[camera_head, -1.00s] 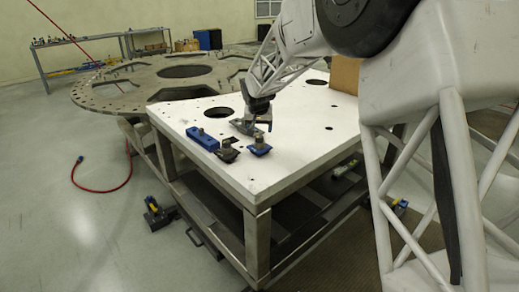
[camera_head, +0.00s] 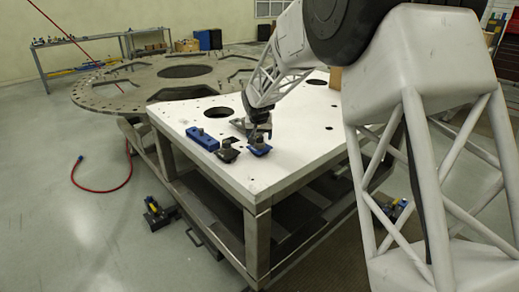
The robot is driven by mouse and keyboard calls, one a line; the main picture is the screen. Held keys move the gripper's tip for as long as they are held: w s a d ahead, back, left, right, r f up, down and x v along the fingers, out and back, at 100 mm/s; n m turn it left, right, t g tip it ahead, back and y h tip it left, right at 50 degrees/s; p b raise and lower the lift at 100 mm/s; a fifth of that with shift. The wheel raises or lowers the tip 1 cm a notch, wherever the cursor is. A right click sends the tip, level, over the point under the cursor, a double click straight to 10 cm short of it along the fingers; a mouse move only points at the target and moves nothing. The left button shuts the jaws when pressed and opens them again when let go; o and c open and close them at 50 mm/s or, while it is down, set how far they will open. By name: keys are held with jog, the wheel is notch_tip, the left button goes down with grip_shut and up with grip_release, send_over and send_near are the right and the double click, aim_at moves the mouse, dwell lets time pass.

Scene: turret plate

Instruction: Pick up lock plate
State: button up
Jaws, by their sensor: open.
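Several small parts sit on the white table (camera_head: 300,140). A blue part with a raised knob (camera_head: 259,150) stands right below my gripper (camera_head: 259,133). A dark part with a knob (camera_head: 228,152) is just left of it, and a long blue block (camera_head: 203,139) is further left. A grey metal piece (camera_head: 237,122) lies partly hidden behind my gripper. I cannot tell which of these is the lock plate. My gripper points down, open, at the knob of the blue part; whether it touches it is too small to tell.
The table has a large round hole (camera_head: 218,112) and small holes. A brown box (camera_head: 336,78) stands at its back right, partly behind my arm. A large round metal plate (camera_head: 110,92) lies behind. A red hose (camera_head: 100,188) lies on the floor. The table's right part is clear.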

jog(key=shift+x, duration=1.4)
jog(key=shift+c, duration=0.3)
jog(key=c, duration=1.1)
jog(key=shift+r, duration=0.2)
jog(key=shift+r, duration=0.6)
notch_tip(320, 180, up, 2)
jog(key=shift+r, duration=0.1)
jog(key=s+d, duration=0.1)
jog(key=s, duration=0.4)
jog(key=s+d+r, duration=0.1)
jog(key=s+d, duration=0.1)
jog(key=s, duration=0.3)
jog(key=s+d, duration=0.1)
jog(key=s, duration=0.4)
jog(key=shift+s+d+r, duration=0.15)
jog(key=shift+s, duration=0.05)
